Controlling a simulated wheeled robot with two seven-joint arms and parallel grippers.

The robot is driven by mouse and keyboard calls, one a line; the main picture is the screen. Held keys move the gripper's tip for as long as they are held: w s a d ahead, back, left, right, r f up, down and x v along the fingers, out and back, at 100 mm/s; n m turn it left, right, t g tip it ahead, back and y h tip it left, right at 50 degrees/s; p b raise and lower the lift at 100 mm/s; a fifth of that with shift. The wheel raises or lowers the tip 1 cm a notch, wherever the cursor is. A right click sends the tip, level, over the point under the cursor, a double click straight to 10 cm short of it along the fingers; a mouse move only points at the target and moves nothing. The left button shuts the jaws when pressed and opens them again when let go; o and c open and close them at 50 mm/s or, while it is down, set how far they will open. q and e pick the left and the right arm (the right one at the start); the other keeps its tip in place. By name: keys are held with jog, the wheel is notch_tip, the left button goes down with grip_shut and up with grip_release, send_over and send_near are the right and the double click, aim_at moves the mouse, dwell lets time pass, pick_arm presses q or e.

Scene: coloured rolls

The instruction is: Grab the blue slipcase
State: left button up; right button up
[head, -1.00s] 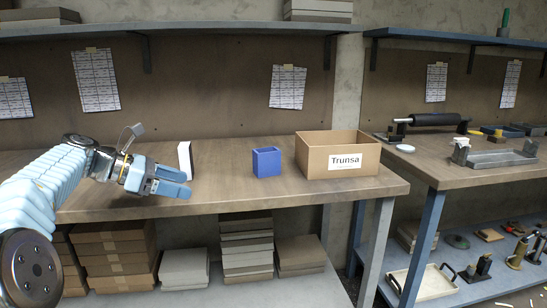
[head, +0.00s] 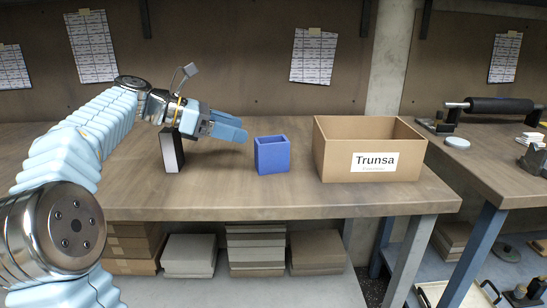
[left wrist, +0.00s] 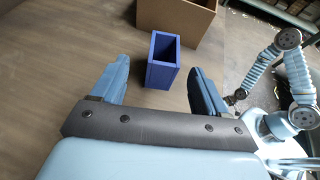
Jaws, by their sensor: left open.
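The blue slipcase (head: 272,157) stands upright on the wooden table, its open top facing up. It also shows in the left wrist view (left wrist: 161,64), beyond the fingertips and between their lines. My left gripper (head: 240,130) is open and empty, to the left of the slipcase and a little above it, its fingers pointing right toward it. In the left wrist view my left gripper (left wrist: 160,70) shows its two blue fingers spread wide apart. My right gripper does not show clearly in any view.
A cardboard box (head: 338,165) labelled "Trunsa" stands just right of the slipcase. A white and black upright block (head: 174,153) stands behind or under my left wrist. The table front is clear. Stacked flat boxes (head: 255,250) lie on the shelf below.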

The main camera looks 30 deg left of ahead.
aim_at(272, 153)
pick_arm(q)
jog(key=x, duration=0.7)
jog(key=shift+s+d, duration=0.15)
jog(key=shift+c, duration=0.5)
jog(key=c, duration=0.8)
